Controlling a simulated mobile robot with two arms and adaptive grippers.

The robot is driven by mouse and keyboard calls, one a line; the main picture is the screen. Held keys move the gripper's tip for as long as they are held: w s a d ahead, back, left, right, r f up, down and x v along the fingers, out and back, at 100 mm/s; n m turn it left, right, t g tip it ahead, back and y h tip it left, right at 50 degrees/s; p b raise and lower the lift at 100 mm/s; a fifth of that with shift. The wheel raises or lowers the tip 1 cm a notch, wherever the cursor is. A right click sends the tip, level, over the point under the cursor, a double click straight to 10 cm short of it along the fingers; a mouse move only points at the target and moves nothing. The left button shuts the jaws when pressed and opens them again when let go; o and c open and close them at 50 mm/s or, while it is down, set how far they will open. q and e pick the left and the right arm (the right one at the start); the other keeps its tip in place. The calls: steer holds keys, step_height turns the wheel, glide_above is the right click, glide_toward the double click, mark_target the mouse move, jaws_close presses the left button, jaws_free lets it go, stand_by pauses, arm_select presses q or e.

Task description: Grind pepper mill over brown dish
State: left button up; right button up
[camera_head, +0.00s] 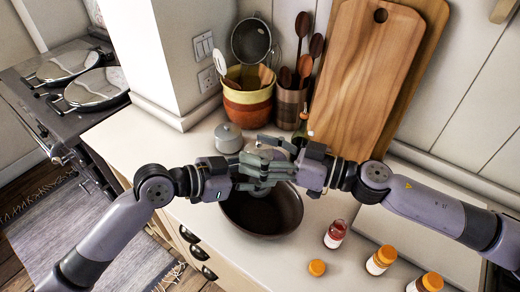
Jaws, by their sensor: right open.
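The brown dish (284,219) is a dark round bowl on the pale counter, directly below my two grippers. My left gripper (272,172) reaches in from the left over the bowl's far rim. My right gripper (280,147) reaches in from the right, close beside and slightly behind it, and is open. The fingers overlap in the picture. A pale grey part of what may be the pepper mill (258,191) shows just below the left fingers, over the bowl. Most of it is hidden by the grippers, so I cannot tell how firmly it is held.
A small grey lidded pot (228,138) stands left of the grippers. Utensil crocks (247,105) and wooden cutting boards (362,75) stand at the wall. A red-filled jar (335,235), orange-lidded jars (381,260) and a loose orange lid (317,267) are right of the bowl.

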steer(key=c, duration=1.2)
steer(key=shift+m+t, duration=0.3)
steer(key=shift+t, duration=0.3)
steer(key=shift+r+m+t+h, duration=0.1)
steer(key=shift+m+t+h, duration=0.45)
steer(key=shift+t, duration=0.25)
steer(key=m+t+h, duration=0.4)
steer(key=t, duration=0.1)
steer(key=shift+s+a+m+h, duration=0.15)
steer(key=shift+m+h, duration=0.2)
steer(key=m+t+h, duration=0.1)
steer(key=m+h, duration=0.1)
steer(key=h, duration=0.1)
steer(key=m+t+h, duration=0.2)
steer(key=h, duration=0.1)
steer(key=shift+m+h, duration=0.3)
steer(key=shift+m+t+h, duration=0.3)
steer(key=shift+m+h, duration=0.3)
steer(key=shift+h, duration=0.5)
steer(key=shift+d+h, duration=0.25)
steer(key=shift+h, duration=0.05)
